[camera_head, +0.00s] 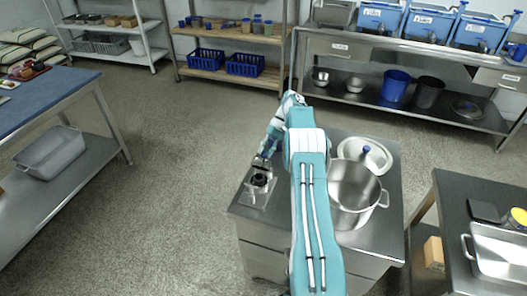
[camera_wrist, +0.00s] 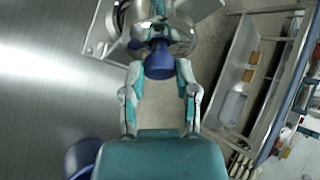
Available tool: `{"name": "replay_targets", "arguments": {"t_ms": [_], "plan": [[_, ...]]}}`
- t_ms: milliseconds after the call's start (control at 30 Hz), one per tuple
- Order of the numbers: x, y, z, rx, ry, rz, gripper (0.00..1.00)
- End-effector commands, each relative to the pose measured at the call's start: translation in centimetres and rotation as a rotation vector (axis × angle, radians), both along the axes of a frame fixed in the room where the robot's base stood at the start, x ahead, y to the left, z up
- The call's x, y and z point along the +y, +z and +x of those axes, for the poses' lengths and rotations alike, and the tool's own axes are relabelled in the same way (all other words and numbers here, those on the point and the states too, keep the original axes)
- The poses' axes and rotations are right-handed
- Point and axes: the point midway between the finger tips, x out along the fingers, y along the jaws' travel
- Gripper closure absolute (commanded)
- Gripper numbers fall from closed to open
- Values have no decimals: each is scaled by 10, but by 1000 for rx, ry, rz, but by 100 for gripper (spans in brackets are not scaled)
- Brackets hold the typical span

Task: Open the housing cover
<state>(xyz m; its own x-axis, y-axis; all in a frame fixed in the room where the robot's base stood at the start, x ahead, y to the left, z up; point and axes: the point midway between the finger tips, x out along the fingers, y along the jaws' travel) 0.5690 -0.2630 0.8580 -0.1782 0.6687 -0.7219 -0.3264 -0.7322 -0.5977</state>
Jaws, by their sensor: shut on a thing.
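The mill (camera_head: 257,190) is a small steel machine with a dark round top, on the near left part of a steel cabinet. My gripper (camera_head: 264,160) reaches down to it from the back. In the wrist view, the fingers of my gripper (camera_wrist: 160,38) are closed in around a blue knob (camera_wrist: 159,66), which stands out between them. Round shiny steel parts (camera_wrist: 122,18) of the mill show behind the fingertips. My fingers hide much of the housing cover, and I cannot tell how far it is open.
A dark-topped bench (camera_head: 455,205) is at the right, a blue-topped table (camera_head: 45,95) at the left. The floor between is clear.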

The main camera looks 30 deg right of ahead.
Motion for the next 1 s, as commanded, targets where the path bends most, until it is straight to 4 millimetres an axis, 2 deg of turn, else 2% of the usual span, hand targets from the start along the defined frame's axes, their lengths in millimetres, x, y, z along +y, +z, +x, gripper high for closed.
{"name": "replay_targets", "arguments": {"t_ms": [967, 1000], "plan": [[-4, -5, 1, 58, -2, 67, 100], [-4, -5, 1, 58, -2, 67, 48]]}}
